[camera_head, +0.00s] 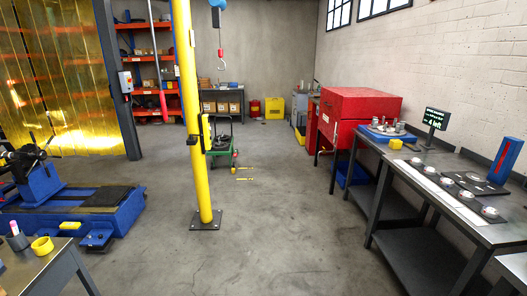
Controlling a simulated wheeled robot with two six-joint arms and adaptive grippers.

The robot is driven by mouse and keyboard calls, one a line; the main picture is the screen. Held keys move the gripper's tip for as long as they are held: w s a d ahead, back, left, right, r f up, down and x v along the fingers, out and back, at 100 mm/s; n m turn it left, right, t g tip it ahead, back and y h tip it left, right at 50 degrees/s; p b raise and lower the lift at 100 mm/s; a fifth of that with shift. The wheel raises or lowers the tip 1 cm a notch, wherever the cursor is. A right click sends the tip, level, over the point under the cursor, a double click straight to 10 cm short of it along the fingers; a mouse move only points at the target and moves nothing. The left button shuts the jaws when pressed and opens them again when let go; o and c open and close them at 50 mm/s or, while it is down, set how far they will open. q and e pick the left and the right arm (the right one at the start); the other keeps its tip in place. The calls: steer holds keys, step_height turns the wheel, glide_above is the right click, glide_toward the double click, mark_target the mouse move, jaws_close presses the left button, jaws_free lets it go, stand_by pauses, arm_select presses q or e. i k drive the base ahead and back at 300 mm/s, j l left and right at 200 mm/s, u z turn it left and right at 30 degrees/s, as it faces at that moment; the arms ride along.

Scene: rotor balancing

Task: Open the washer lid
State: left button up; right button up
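The washer (335,125) appears to be the red cabinet standing against the right wall, beyond the workbench. Its red lid (360,92) lies flat across the top and looks closed. A thin pale bar, perhaps a handle, shows at the washer's left front side, but it is too small to tell. Neither of my grippers is in view, and nothing touches the lid. The lower part of the washer is partly hidden behind the workbench.
A yellow post (190,120) stands on the floor left of centre. The dark workbench (425,205) with a small screen (436,118) runs along the right. A blue machine (75,212) is at left, with a table corner (35,262) nearer. The central floor is clear.

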mark_target(341, 102)
steer(key=i, duration=1.7)
steer(key=i+j+z, duration=0.1)
steer(key=i, duration=1.6)
steer(key=i+l, duration=0.15)
steer(key=i, duration=1.55)
steer(key=i+l+z, duration=0.1)
steer(key=i, duration=1.6)
steer(key=i+z, duration=0.35)
steer(key=i, duration=0.15)
steer(key=i+z, duration=0.3)
steer(key=i, duration=0.15)
steer(key=i+j+z, duration=0.15)
steer(key=i+z, duration=0.2)
steer(key=i, duration=0.15)
steer(key=i+j+z, duration=0.3)
steer(key=i, duration=0.15)
steer(key=i+j+z, duration=0.3)
steer(key=i+z, duration=0.2)
